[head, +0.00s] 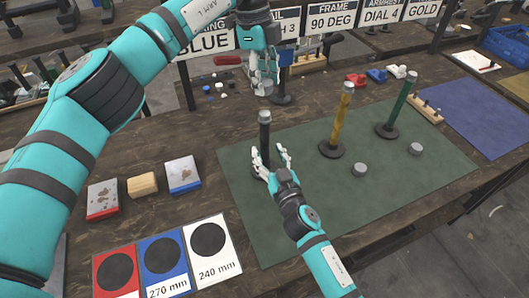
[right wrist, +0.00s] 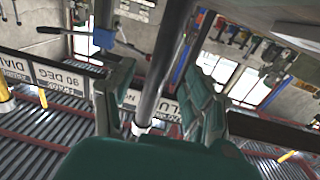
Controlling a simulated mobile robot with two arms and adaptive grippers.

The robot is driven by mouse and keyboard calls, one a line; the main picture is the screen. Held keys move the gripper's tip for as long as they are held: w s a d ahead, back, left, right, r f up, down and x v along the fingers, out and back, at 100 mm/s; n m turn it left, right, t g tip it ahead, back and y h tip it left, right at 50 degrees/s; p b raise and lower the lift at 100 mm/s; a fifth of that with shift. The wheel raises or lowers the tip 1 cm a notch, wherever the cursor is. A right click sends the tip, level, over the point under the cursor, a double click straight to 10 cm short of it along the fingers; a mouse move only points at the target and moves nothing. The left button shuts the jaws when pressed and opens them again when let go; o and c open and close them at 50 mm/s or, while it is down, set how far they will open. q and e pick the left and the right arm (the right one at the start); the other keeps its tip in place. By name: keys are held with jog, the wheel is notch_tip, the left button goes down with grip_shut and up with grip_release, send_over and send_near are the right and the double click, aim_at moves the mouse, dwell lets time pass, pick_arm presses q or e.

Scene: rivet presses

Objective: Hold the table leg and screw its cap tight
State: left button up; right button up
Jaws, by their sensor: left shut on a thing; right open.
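A black table leg (head: 264,137) stands upright on a round base on the green mat (head: 235,200). My left gripper (head: 263,77) is above it, shut on a small grey cap (head: 263,89); the cap is apart from the leg's top. My right gripper (head: 270,160) is open low at the leg, with its fingers on either side. In the right wrist view the leg (right wrist: 165,60) passes between the open fingers (right wrist: 158,115); contact is not clear. Two loose grey caps lie on the mat, a near one (head: 359,169) and a farther one (head: 416,149).
A yellow leg (head: 341,118) and a green leg (head: 398,108) stand to the right. Red, blue and white cards (head: 164,283) and several blocks (head: 184,174) lie left of the mat. Sign boards (head: 332,20) stand behind. The mat's front part is clear.

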aim_at(266, 149)
jog(key=shift+x, duration=1.85)
jog(key=shift+c, duration=0.3)
grip_shut()
